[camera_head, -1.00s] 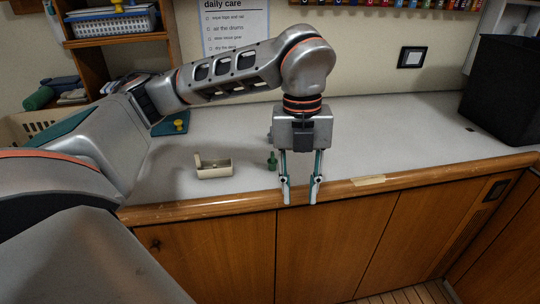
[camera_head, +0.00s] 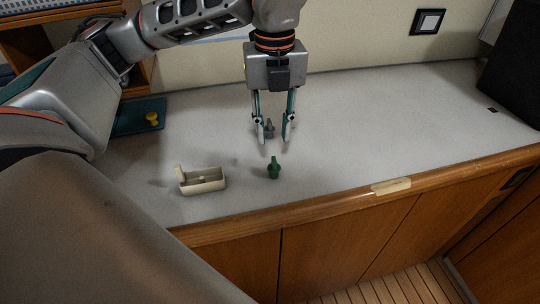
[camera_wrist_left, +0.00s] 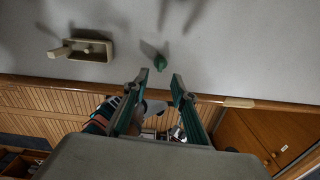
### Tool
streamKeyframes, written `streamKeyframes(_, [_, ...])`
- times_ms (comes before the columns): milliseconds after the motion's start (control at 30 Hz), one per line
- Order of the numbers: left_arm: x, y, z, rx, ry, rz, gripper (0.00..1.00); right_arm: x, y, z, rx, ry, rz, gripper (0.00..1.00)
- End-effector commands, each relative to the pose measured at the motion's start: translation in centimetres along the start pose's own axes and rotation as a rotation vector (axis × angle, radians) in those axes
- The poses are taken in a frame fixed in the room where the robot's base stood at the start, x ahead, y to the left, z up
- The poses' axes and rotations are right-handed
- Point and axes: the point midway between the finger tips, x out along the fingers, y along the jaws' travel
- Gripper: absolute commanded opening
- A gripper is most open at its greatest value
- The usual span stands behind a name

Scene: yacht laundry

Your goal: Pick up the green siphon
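The green siphon (camera_head: 274,168) stands upright on the grey countertop, near its front edge. It also shows in the left wrist view (camera_wrist_left: 160,62), just beyond the fingertips and roughly in line with the gap between them. My left gripper (camera_head: 273,138) points down with two separate fingers, open and empty. In the head view its fingertips appear above the siphon in the picture, not touching it. My right gripper is not in view.
A small beige open box (camera_head: 203,182) with a raised end sits left of the siphon. A teal board with a yellow knob (camera_head: 151,118) lies at back left. A black bin (camera_head: 512,75) stands far right. The counter's right side is mostly clear.

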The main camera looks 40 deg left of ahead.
Motion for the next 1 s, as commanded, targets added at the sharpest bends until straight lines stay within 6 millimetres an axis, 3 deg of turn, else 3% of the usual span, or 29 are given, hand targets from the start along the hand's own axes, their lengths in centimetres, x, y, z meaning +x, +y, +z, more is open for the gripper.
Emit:
streamKeyframes(367, [3.2, 0.0, -0.1, 0.002, 0.002, 0.002, 0.26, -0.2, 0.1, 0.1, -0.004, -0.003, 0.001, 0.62])
streamKeyframes(700, [7.4, -0.1, -0.3, 0.001, 0.003, 0.001, 0.26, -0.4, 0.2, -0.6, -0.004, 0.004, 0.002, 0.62])
streamKeyframes(1000, [7.8, -0.2, -0.2, 0.0, 0.001, 0.0, 0.26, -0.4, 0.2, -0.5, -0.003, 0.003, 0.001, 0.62])
